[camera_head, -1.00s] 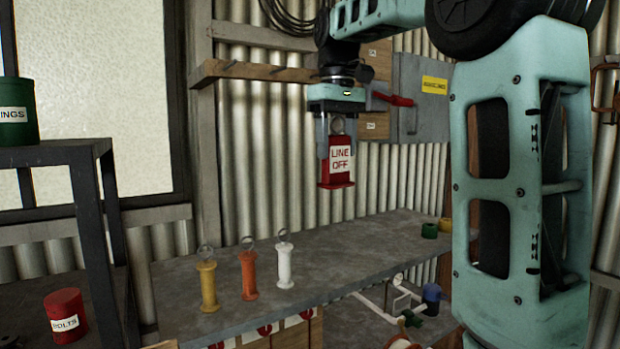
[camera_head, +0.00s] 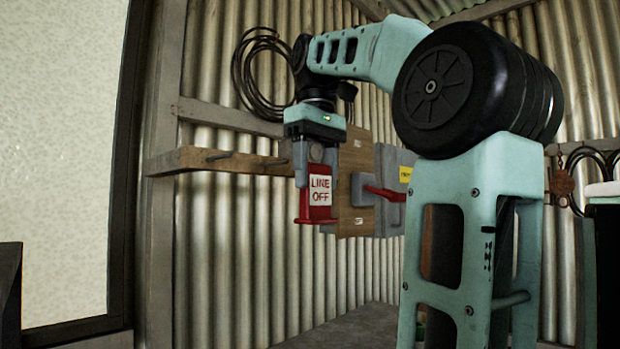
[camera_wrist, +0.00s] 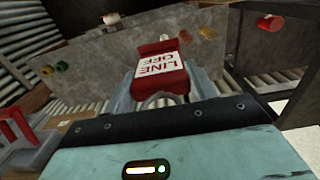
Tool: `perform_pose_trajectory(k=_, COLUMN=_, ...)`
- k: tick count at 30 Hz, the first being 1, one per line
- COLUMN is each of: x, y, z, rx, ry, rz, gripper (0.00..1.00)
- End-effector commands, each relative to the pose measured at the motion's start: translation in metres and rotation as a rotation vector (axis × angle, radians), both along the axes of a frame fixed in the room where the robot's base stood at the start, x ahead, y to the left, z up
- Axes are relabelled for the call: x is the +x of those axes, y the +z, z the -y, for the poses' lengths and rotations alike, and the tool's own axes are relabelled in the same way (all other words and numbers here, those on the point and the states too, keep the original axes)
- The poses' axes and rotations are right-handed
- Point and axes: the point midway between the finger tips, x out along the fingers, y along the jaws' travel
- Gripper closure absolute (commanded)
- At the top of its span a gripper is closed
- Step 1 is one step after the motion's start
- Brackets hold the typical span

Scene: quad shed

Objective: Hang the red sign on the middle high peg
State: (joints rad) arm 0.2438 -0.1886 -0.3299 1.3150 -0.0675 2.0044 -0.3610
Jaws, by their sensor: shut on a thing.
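The red sign (camera_head: 318,208), with a white label reading "LINE OFF", hangs upright from my gripper (camera_head: 316,165), which is shut on its top. The sign also shows in the wrist view (camera_wrist: 160,75) between the fingers. The rail's right end is hidden behind my gripper, so I cannot tell whether more pegs are there. The sign is apart from the pegs.
A grey switch box with a red lever (camera_head: 384,193) is on the wall right of the sign. Coiled black cable (camera_head: 262,70) hangs above the rail. The bench top (camera_head: 365,328) is below.

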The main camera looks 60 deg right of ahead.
Motion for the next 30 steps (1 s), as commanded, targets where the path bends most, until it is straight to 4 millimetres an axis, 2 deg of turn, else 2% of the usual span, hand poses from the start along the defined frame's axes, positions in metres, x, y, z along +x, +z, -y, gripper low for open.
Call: perform_pose_trajectory(k=30, x=0.052, y=-0.004, z=0.012, rx=0.0, ry=0.0, rz=-0.001, gripper=0.68)
